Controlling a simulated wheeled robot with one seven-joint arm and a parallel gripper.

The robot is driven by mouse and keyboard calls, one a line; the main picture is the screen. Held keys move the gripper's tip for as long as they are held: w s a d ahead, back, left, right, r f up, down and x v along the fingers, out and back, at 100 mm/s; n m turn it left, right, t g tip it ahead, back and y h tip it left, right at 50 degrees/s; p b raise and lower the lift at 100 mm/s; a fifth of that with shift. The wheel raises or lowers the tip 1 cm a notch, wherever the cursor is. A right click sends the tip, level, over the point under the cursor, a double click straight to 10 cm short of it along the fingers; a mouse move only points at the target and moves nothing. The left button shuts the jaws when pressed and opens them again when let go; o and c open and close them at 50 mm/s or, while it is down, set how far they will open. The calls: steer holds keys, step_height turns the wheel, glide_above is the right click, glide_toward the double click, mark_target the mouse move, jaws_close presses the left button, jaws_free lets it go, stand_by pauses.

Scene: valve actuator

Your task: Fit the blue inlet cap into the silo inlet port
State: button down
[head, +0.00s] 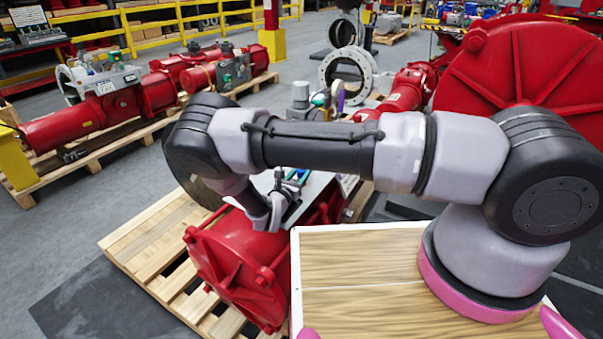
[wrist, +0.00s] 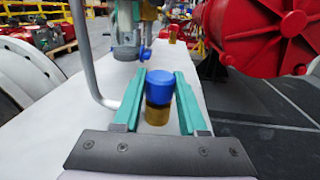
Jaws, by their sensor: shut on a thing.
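The blue inlet cap (wrist: 162,88) is between the two green fingers of my gripper (wrist: 160,78) in the wrist view, and the gripper is shut on it. A brass cylinder (wrist: 157,115) shows directly below the blue part; I cannot tell whether it belongs to the cap or is a separate fitting. In the head view my gripper (head: 293,177) is small and partly covered by my arm, over the pale top plate of a red actuator (head: 240,262). I cannot make out the silo inlet port for certain.
A silver fitting with a blue part (wrist: 145,53) stands just beyond the fingertips. A small brass fitting (wrist: 172,33) is farther back on the pale plate (wrist: 190,75). A bent grey tube (wrist: 88,65) rises at left. A large red actuator (wrist: 265,38) is at right.

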steer(key=shift+s+d+f, duration=0.1)
steer(key=shift+f, duration=0.25)
steer(key=shift+r, duration=1.05)
steer(key=shift+f, duration=0.7)
stand_by(0.7)
steer(key=shift+f, duration=0.45)
steer(key=shift+c, duration=1.9)
jaws_free()
steer(key=shift+d, duration=0.1)
steer(key=shift+s+f, duration=0.1)
